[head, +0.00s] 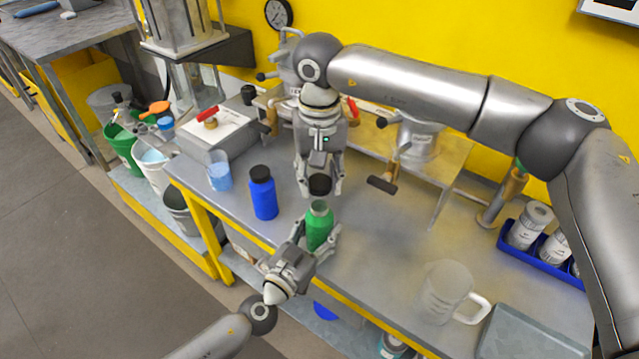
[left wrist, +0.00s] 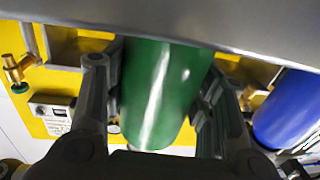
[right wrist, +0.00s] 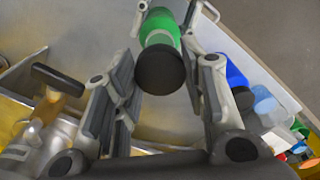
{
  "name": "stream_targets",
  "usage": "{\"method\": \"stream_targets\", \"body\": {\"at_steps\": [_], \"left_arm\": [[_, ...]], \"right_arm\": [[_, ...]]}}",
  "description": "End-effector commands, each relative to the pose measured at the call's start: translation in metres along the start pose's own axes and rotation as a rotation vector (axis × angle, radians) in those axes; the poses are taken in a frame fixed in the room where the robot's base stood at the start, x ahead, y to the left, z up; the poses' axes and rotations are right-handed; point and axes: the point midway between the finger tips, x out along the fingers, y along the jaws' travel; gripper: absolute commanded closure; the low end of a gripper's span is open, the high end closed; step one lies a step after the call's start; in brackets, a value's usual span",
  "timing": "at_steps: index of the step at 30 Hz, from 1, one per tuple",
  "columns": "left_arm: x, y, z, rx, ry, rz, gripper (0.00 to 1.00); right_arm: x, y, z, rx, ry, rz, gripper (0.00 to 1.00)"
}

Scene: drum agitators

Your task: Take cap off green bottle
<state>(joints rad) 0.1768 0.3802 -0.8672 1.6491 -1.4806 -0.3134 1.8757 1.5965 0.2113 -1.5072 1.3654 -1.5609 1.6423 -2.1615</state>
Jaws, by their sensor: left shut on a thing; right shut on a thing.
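The green bottle (head: 319,229) stands upright near the front edge of the workbench. My left gripper (head: 316,238) is shut around its body from the front; the left wrist view shows the green body (left wrist: 160,90) between the fingers. The black cap (head: 319,184) is above the bottle, and the bottle's open neck shows below it with a gap. My right gripper (head: 321,190) comes from above and is shut on the cap. In the right wrist view the cap (right wrist: 160,70) sits between the fingers, in front of the green bottle (right wrist: 158,22).
A blue bottle (head: 263,199) with a black cap stands to the left. A beaker of blue liquid (head: 219,176) is further left. A clear jug (head: 445,292) and a blue tray (head: 545,258) of jars are to the right. The bench between is mostly clear.

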Motion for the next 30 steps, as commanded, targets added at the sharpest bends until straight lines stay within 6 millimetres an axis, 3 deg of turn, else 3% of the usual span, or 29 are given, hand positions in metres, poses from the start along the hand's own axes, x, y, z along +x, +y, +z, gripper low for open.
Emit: {"method": "stream_targets", "body": {"at_steps": [3,4,9,21,26,30], "left_arm": [[0.0,0.0,0.0,0.0,0.0,0.0,1.0],[0.0,0.0,0.0,0.0,0.0,0.0,0.45],[0.0,0.0,0.0,0.0,0.0,0.0,0.23],[-0.005,0.0,0.0,0.0,-0.001,0.0,0.23],[-0.03,0.0,0.001,0.0,-0.003,0.0,0.23],[-0.061,0.0,0.002,0.0,-0.004,0.001,0.23]], "right_arm": [[0.0,0.0,0.0,0.0,0.0,0.0,0.89],[0.0,0.0,0.0,0.0,0.0,0.0,0.89],[0.001,0.0,0.0,0.0,0.0,0.0,0.89],[0.001,0.0,0.0,0.0,0.0,0.0,0.89],[0.001,0.0,0.0,0.0,0.0,0.0,0.89],[0.001,0.0,0.0,0.0,0.0,0.0,0.89]]}}
